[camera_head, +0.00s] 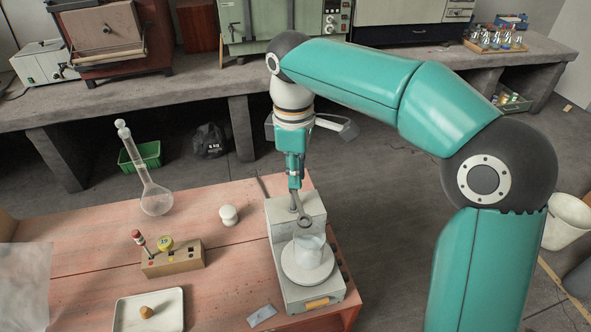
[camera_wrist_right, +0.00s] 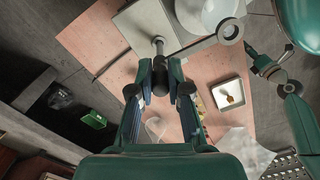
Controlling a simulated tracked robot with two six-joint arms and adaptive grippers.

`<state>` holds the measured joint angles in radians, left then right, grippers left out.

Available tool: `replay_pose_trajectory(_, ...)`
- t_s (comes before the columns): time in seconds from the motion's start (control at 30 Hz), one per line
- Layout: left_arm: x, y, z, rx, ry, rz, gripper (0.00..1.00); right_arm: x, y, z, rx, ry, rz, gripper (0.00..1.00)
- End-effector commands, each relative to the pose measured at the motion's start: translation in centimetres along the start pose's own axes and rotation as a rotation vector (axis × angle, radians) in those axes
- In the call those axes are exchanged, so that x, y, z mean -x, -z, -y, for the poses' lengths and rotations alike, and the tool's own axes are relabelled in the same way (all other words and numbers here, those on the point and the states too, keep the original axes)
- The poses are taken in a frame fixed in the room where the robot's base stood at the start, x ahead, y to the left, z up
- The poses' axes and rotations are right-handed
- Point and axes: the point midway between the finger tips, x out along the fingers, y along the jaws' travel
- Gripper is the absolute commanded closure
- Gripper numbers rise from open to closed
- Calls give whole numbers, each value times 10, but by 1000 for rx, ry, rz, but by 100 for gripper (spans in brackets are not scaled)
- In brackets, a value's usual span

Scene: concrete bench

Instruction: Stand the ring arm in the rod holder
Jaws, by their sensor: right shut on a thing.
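My right gripper (camera_head: 295,188) is shut on the grey metal ring arm (camera_head: 304,220). It holds it above the hotplate-like device, with the ring end low near the glass beaker (camera_head: 308,250). In the right wrist view, the ring arm's ring (camera_wrist_right: 230,30) is out to the right of my right gripper (camera_wrist_right: 161,85). A wooden block with coloured spots (camera_head: 173,258), seemingly the rod holder, sits on the bench to the left. A red-topped rod and a yellow piece stand at it. My left gripper (camera_wrist_right: 268,62) shows small in the right wrist view; its opening is unclear.
The beaker stands on the round plate of the grey device (camera_head: 325,292). A white jar (camera_head: 229,215), a tall flask (camera_head: 156,200) and a white tray (camera_head: 172,312) with a brown stopper are on the bench. Bare bench lies between the block and the device.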

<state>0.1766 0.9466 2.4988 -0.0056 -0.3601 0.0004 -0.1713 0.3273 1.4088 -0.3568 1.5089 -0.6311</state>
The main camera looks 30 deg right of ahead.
Motion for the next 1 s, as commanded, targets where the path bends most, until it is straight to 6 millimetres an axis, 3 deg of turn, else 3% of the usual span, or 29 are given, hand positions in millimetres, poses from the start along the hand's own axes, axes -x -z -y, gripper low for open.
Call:
replay_pose_trajectory(0.4,-2,0,1,0,0,0,60,-4,0,0,0,0,0,100)
replay_pose_trajectory(0.43,-2,0,1,0,0,0,60,-4,0,0,0,0,0,79)
replay_pose_trajectory(0.57,-2,0,1,0,0,0,60,-4,0,0,0,0,0,57)
replay_pose_trajectory(0.8,-2,0,1,0,0,0,60,-4,0,0,0,0,0,53)
replay_pose_trajectory(0.9,-2,0,1,0,0,0,60,-4,0,0,0,0,0,36)
replay_pose_trajectory(1.0,-2,0,1,0,0,0,60,-4,0,0,0,0,0,33)
